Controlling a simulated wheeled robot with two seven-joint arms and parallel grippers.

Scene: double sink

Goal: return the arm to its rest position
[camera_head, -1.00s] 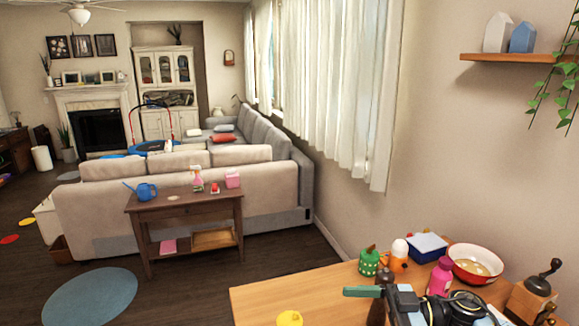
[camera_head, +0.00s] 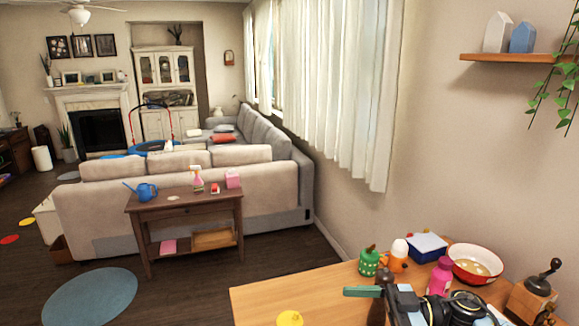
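My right arm comes in at the bottom right, over the wooden table (camera_head: 262,299). My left arm and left gripper are out of view.
Near my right arm on the table stand a green jar (camera_head: 369,263), an orange-and-white item (camera_head: 399,256), a blue box (camera_head: 428,247), a pink bottle (camera_head: 441,276), a red-rimmed bowl (camera_head: 475,264), a grinder (camera_head: 533,297) and a yellow item (camera_head: 290,318). The table's left part is mostly clear.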

